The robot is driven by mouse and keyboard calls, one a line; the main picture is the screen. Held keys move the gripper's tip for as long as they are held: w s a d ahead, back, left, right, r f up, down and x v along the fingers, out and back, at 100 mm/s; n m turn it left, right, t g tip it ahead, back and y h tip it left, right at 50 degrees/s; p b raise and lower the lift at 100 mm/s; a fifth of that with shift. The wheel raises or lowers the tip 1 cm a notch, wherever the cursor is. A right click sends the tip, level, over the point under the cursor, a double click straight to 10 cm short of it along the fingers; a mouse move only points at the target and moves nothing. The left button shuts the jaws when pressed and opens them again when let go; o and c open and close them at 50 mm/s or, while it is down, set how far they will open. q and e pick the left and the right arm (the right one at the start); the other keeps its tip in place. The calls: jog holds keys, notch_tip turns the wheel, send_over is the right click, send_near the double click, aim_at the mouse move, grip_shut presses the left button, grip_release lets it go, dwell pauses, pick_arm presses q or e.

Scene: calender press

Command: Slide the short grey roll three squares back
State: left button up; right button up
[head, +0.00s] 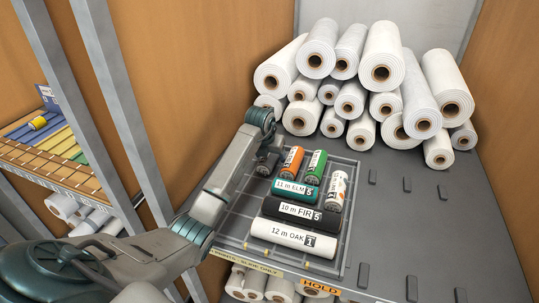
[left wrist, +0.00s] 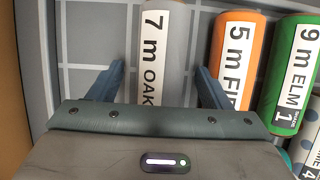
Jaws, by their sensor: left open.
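The short grey roll (left wrist: 153,50), labelled "7 m OAK", lies lengthwise on the gridded tray (head: 350,215). In the left wrist view it runs between the two dark fingers of my left gripper (left wrist: 160,82). The fingers are open, one on each side of the roll, with a gap on both sides. In the head view my left gripper (head: 266,152) is at the tray's back left and hides most of the grey roll. My right gripper is not in view.
Teal (head: 294,191), black (head: 300,213) and white (head: 293,238) rolls lie in front, with a patterned roll (head: 336,190) at right. Large white rolls (head: 381,70) are stacked behind.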

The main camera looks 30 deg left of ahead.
pick_arm(q)
jog(key=shift+s+r+b, duration=0.2)
jog(key=shift+r+b, duration=0.1)
jog(key=shift+r, duration=0.25)
jog(key=b+v, duration=0.2)
jog(key=v, duration=0.7)
jog(key=shift+s+d+r+b, duration=0.1)
jog(key=shift+s+r+b, duration=0.05)
jog(key=shift+r+b, duration=0.2)
